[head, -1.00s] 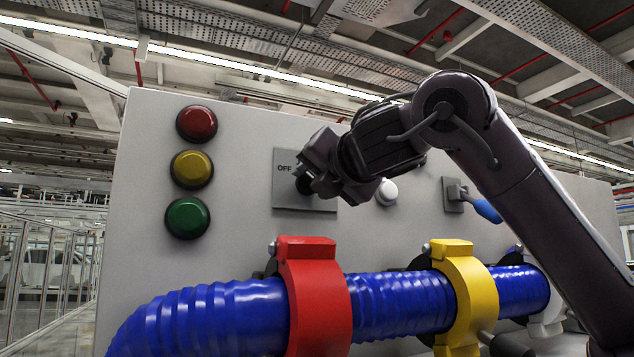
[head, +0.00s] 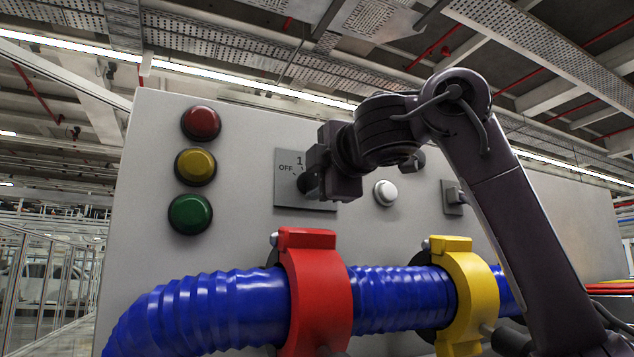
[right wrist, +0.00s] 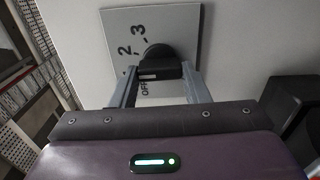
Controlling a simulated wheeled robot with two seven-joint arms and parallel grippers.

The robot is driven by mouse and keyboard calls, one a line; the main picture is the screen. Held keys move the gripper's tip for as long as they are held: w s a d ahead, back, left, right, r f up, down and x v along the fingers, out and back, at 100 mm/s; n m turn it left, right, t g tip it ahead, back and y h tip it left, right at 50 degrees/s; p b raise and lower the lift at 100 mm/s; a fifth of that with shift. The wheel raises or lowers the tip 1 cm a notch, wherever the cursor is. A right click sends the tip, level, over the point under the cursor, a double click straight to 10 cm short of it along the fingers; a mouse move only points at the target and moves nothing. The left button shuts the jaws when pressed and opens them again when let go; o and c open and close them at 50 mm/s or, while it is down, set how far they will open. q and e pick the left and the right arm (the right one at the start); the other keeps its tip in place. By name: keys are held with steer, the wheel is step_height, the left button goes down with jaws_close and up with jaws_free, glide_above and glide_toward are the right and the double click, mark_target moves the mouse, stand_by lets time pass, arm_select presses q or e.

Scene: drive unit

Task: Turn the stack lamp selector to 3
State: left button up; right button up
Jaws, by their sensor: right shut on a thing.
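The selector is a dark round knob on a grey square plate (head: 290,204). The plate reads OFF and 1 in the head view; the right wrist view shows 2, 3 and OFF on the plate (right wrist: 188,20). My right gripper (head: 318,182) is shut on the knob (right wrist: 160,62), with one finger on each side. The gripper hides most of the knob in the head view, and I cannot tell which mark it points to. The stack lamps are red (head: 201,122), yellow (head: 195,166) and green (head: 190,213), in a column left of the plate. My left gripper is out of view.
A white round button (head: 385,193) is right of the plate. A second small plate (head: 451,197) is partly behind my right arm. Below runs a thick blue hose (head: 205,315) with a red clamp (head: 320,295) and a yellow clamp (head: 466,290), all before the grey cabinet (head: 240,130).

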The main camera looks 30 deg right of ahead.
steer(key=m+b, duration=0.2)
steer(key=m, duration=0.4)
steer(key=shift+f, duration=0.1)
steer(key=m+b, duration=0.1)
steer(key=m, duration=0.3)
steer(key=shift+b, duration=0.35)
steer(key=shift+d+r+m+b, duration=0.1)
steer(key=shift+r+m+b, duration=0.15)
steer(key=shift+m, duration=0.85)
steer(key=o, duration=1)
steer(key=s+b, duration=0.1)
steer(key=s, duration=0.1)
steer(key=s+b, duration=0.1)
steer(key=s, duration=0.2)
steer(key=s+b, duration=0.2)
steer(key=shift+s+a, duration=0.25)
steer(key=shift+s, duration=0.1)
steer(key=shift+w, duration=0.1)
